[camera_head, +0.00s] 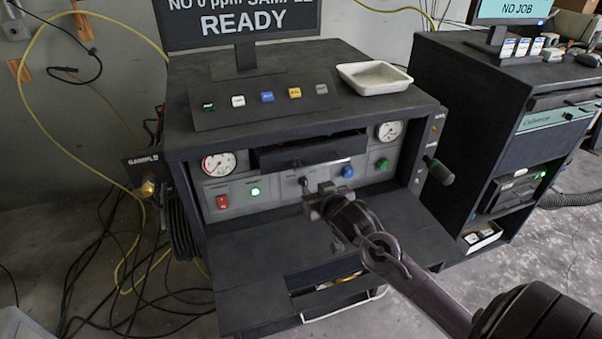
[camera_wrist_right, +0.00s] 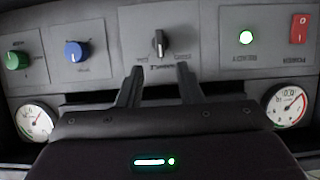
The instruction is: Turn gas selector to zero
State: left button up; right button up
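The gas selector (camera_head: 304,182) is a small dark knob in the middle of the grey front panel of the bench. In the right wrist view, which shows the panel upside down, the gas selector (camera_wrist_right: 160,43) has its grip vertical, between small labels too blurred to read surely. My right gripper (camera_head: 313,203) is in front of the panel, close to the knob. In the wrist view the fingers of my right gripper (camera_wrist_right: 160,82) are apart, with nothing between them. The knob lies just beyond the tips, roughly centred between them, and looks untouched. My left gripper is not in view.
On the same panel are a red switch (camera_head: 222,201), a lit green lamp (camera_head: 255,191), a blue knob (camera_head: 348,171) and a green knob (camera_head: 382,164). Gauges (camera_head: 219,164) (camera_head: 389,131) sit above. A monitor (camera_head: 240,22) reads READY. A shelf (camera_head: 300,240) juts out below.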

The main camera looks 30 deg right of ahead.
aim_at(306, 182)
jog(key=p+x, duration=0.1)
jog(key=x, duration=0.5)
jog(key=shift+w, duration=0.15)
jog(key=shift+c, duration=0.2)
grip_shut()
